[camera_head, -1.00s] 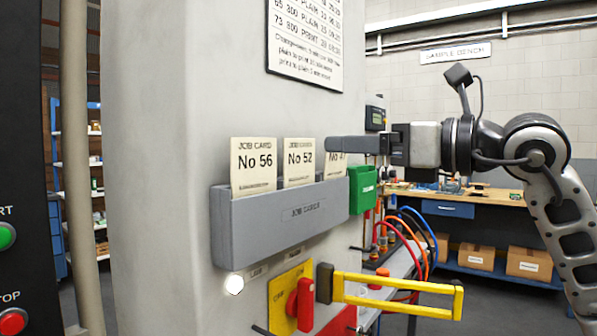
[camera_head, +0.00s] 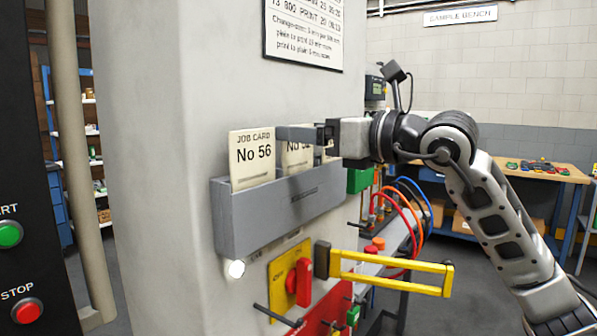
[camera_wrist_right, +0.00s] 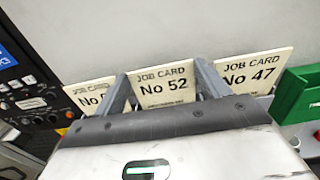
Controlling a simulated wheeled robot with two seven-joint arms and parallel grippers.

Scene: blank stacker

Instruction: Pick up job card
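Three cream job cards stand upright in a grey wall rack (camera_head: 270,215): No 56 (camera_head: 251,165) at left, No 52 (camera_head: 299,160) in the middle, No 47 (camera_wrist_right: 252,73) at right. My right gripper (camera_head: 281,133) is in front of the No 52 card and hides much of it and of No 47 in the head view. In the right wrist view its two fingers (camera_wrist_right: 163,88) are apart, with No 52 showing between them. I cannot tell whether they touch it. No 56 is partly hidden there by the left finger. My left gripper is not in view.
A yellow handle (camera_head: 390,271) and a red switch (camera_head: 302,280) stick out below the rack. A green box (camera_head: 359,181) is just right of it. A black panel with green and red buttons (camera_head: 26,310) stands at the far left.

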